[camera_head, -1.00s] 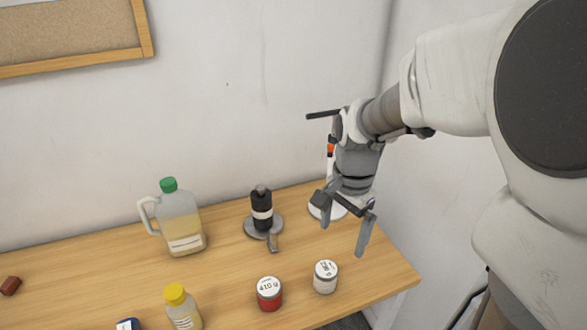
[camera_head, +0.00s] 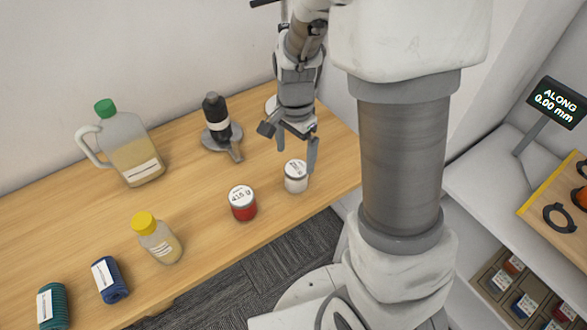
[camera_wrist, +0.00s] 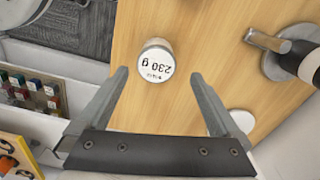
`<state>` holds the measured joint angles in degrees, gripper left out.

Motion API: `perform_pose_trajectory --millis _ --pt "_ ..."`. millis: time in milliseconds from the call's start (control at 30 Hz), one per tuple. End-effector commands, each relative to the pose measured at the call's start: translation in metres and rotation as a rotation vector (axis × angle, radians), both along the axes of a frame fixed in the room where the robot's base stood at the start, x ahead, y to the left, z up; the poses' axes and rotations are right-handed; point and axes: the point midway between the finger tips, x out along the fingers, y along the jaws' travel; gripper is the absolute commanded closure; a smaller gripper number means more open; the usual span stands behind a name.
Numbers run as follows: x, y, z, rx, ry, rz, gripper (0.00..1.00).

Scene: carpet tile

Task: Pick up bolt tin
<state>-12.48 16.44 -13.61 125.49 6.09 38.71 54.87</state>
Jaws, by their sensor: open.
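A small white tin (camera_head: 296,184) with a white lid stands upright near the table's front right edge. I cannot read which one is the bolt tin. My gripper (camera_head: 290,146) is open and empty, pointing down just above and behind the white tin. In the wrist view my gripper (camera_wrist: 160,76) has the white tin showing between its fingertips, with no visible contact.
A black bottle (camera_head: 214,112) on a grey stand and a jug (camera_head: 133,155) stand at the back. A shelf (camera_head: 500,180) is at right.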

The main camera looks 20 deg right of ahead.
Motion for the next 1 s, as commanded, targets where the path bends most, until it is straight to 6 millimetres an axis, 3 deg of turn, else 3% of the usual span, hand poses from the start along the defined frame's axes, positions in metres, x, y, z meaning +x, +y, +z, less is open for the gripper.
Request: perform_pose_trajectory --millis 100,267,567,867,900,1000 --pt "0.0 0.0 -0.015 0.0 0.001 0.0 0.0" --pt "-0.001 0.0 -0.024 0.0 0.0 0.001 0.0" --pt "-0.005 -0.004 -0.066 0.0 0.002 0.0 0.0" --pt "-0.005 -0.003 -0.071 0.0 -0.001 0.001 0.0" --pt "-0.005 -0.003 -0.071 0.0 -0.001 0.001 0.02" --pt "-0.005 -0.003 -0.071 0.0 -0.001 0.001 0.2"
